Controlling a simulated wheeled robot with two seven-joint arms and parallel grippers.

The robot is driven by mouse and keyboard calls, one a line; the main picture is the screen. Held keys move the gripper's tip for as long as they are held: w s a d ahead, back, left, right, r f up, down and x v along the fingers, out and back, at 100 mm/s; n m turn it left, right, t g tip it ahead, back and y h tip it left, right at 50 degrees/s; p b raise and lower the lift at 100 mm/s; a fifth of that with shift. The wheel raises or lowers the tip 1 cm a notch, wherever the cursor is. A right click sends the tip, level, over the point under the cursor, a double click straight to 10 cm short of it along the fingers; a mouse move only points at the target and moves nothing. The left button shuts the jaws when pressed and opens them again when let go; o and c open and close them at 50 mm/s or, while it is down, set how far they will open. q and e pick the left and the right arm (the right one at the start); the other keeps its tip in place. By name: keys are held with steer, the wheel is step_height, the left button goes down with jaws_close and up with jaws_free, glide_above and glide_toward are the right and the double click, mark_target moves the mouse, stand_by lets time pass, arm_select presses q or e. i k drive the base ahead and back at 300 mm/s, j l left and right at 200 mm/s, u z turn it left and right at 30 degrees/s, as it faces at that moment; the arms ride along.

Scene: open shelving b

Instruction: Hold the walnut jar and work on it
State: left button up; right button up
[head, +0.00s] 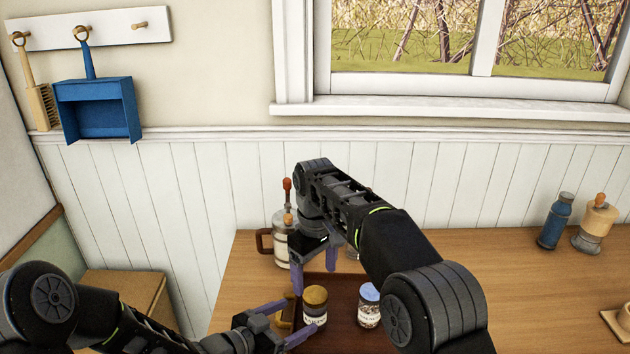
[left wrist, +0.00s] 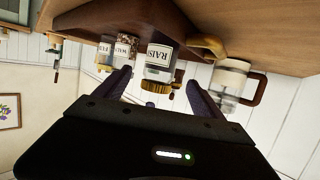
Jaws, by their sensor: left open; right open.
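The walnut jar, with a partly visible "WAL" label, shows in the left wrist view (left wrist: 126,46), behind a nearer jar labelled "RAIS" (left wrist: 158,62) with a gold lid. In the head view, two jars stand on a dark brown tray (head: 345,283): a tan-lidded one (head: 315,304) and a pale blue-lidded one (head: 369,306). Their labels are too small to read there surely. My left gripper (head: 300,315) is open at the left of the tan-lidded jar, fingers pointing at it; contact is unclear. My right gripper (head: 314,264) is open, pointing down above the tray's back, holding nothing.
A glass vessel with a brown handle (head: 281,238) stands behind the tray, partly hidden by my right arm. A blue bottle (head: 555,222) and a wooden-topped grinder (head: 596,224) stand at the back right. A wooden piece (head: 620,320) lies at the right edge. The table's right middle is clear.

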mark_target(368, 317)
steer(key=k+j, duration=0.45)
steer(key=j, duration=0.25)
steer(key=k+j, duration=0.25)
steer(key=j, duration=0.1)
